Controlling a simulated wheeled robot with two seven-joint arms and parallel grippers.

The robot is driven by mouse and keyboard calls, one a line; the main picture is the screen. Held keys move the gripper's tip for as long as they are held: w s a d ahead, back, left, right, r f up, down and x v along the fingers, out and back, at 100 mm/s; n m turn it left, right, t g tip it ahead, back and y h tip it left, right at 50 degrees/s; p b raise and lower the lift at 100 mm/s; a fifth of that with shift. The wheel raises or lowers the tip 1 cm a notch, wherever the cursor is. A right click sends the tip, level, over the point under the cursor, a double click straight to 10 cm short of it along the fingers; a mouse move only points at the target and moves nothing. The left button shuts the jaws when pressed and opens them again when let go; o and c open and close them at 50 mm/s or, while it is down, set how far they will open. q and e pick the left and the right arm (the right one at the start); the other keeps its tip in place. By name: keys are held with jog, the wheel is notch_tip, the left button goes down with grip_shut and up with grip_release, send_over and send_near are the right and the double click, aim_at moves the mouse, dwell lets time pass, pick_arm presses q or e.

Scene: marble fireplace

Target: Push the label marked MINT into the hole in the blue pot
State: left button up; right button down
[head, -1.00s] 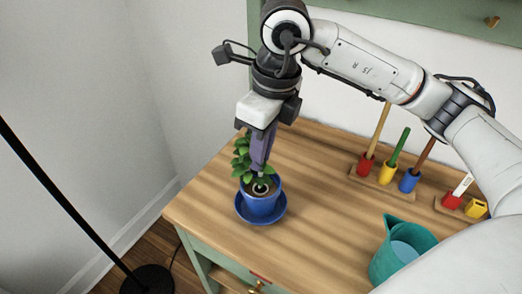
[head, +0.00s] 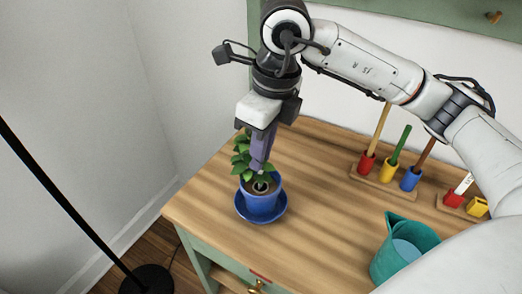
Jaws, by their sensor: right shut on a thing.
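The blue pot (head: 262,204) stands upright on a blue saucer (head: 277,214) near the table's left front edge. It holds dark soil and a green leafy plant (head: 241,158). A small pale-rimmed hole (head: 261,187) shows in the soil. My right gripper (head: 258,168) points down just above the soil, beside the leaves, with its fingers shut on a thin thing. That thing is almost wholly hidden by the fingers, and no MINT lettering can be read. I cannot tell whether its lower end is in the hole. My left gripper is out of view.
A teal watering jug (head: 405,247) stands at the front right. Behind it, a wooden rack (head: 385,186) bears red, yellow and blue holders with coloured sticks. A second rack holds a white label (head: 464,184) in a red holder. The table's middle is clear.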

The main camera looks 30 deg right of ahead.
jog(key=shift+f+b, duration=1.3)
jog(key=shift+b, duration=0.05)
dwell(1.4)
jog(key=c, duration=1.7)
grip_release()
jog(key=shift+r, duration=0.15)
jog(key=shift+r+p, duration=1.75)
jog(key=shift+r, duration=0.65)
